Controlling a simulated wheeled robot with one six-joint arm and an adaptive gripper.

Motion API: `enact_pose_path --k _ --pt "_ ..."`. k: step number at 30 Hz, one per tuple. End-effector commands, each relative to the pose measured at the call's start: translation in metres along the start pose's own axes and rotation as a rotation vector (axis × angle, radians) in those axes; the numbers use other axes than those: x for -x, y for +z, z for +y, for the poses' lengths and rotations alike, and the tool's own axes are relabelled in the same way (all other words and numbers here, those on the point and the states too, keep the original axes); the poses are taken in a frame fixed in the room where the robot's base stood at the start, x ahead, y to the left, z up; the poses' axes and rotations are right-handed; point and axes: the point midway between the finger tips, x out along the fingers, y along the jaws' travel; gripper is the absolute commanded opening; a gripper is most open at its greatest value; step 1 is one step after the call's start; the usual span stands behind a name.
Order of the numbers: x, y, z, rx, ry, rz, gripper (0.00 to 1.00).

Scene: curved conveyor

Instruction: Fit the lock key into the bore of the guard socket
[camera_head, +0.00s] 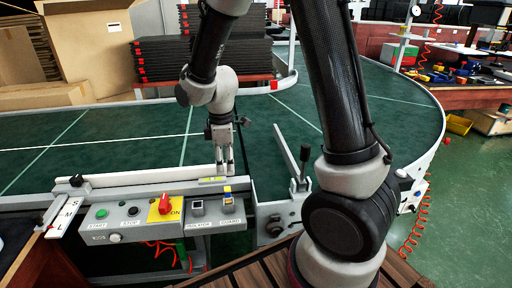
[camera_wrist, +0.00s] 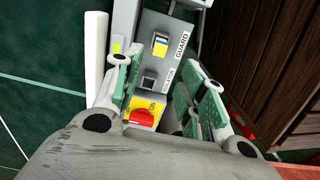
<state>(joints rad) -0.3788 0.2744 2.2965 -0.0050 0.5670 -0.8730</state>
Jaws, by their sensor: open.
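The guard socket (camera_head: 230,207) is the right one of two sockets on the grey control panel, above the GUARD label. A small yellow and blue piece, which looks like the lock key (camera_head: 228,190), stands at this socket. It also shows in the wrist view (camera_wrist: 160,44), next to the GUARD label. I cannot tell how deep it sits in the bore, which is hidden. My gripper (camera_head: 224,170) is open and empty just behind the panel's sockets. In the wrist view its fingers (camera_wrist: 160,66) are spread, with the key beyond the tips and apart from them.
The isolator socket (camera_head: 197,208) is just left, then a red rotary switch (camera_head: 164,204) on a yellow plate, and stop and start buttons. The green conveyor (camera_head: 90,150) behind is clear.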

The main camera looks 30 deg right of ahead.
Motion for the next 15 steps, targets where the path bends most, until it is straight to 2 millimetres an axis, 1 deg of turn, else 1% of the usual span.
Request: enact_pose_path --k 2,5,8,9,10,12,14,15 --pt "0.006 0.003 0.000 -0.019 0.006 0.005 0.41" --pt "0.031 0.017 0.000 -0.105 0.029 0.025 0.41" --pt "0.072 0.045 -0.006 -0.268 0.067 0.062 0.41" --pt "0.090 0.059 -0.011 -0.349 0.085 0.080 0.41" --pt "0.103 0.070 -0.016 -0.412 0.097 0.095 0.41" --pt "0.132 0.097 -0.030 -0.561 0.125 0.129 0.41" --pt "0.152 0.119 -0.045 -0.687 0.148 0.161 0.41" --pt "0.164 0.132 -0.056 -0.769 0.162 0.182 0.41"
